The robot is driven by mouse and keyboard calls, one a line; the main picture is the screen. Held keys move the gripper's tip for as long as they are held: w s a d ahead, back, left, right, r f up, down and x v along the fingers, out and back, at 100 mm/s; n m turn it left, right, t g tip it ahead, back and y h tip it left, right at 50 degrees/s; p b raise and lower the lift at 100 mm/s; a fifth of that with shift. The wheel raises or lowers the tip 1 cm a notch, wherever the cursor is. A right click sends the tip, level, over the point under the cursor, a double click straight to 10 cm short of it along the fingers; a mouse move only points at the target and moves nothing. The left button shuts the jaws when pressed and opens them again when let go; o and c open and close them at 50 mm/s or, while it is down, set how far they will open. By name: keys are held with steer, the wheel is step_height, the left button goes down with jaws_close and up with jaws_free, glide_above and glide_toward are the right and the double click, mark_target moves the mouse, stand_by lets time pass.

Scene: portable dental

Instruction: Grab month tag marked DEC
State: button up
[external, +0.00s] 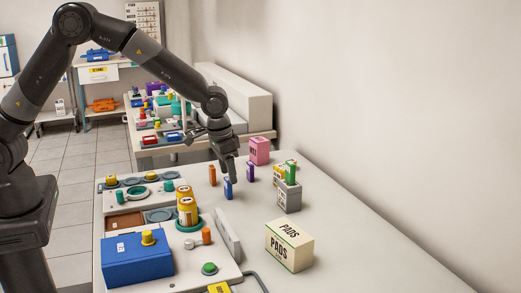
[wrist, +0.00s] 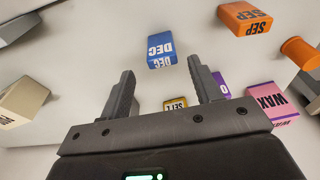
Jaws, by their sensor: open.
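The blue month tag marked DEC (wrist: 161,51) stands on the white table in the wrist view, just beyond my fingertips and between their lines. It also shows in the external view as a small blue block (external: 228,188), directly below my gripper (external: 227,172). In the wrist view my gripper (wrist: 160,82) is open, with nothing between its fingers. The tag and fingers look close in the external view; I cannot tell whether they touch. An orange tag marked SEP (wrist: 246,18) stands to the right of DEC in the wrist view and left of it in the external view (external: 212,175).
A purple tag (external: 250,172), a pink WAX box (external: 260,150), a grey holder (external: 288,197) with yellow and green blocks, and a PADS box (external: 289,245) stand nearby. A tray (external: 226,236) with jars and a blue box lies to the left. The table's front right is clear.

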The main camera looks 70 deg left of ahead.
mark_target(228, 179)
steer(key=f, duration=0.6)
steer(key=shift+w+a, duration=0.15)
steer(key=shift+a, duration=0.05)
steer(key=shift+c, duration=0.2)
steer(key=shift+r, duration=0.1)
steer(key=c, duration=1)
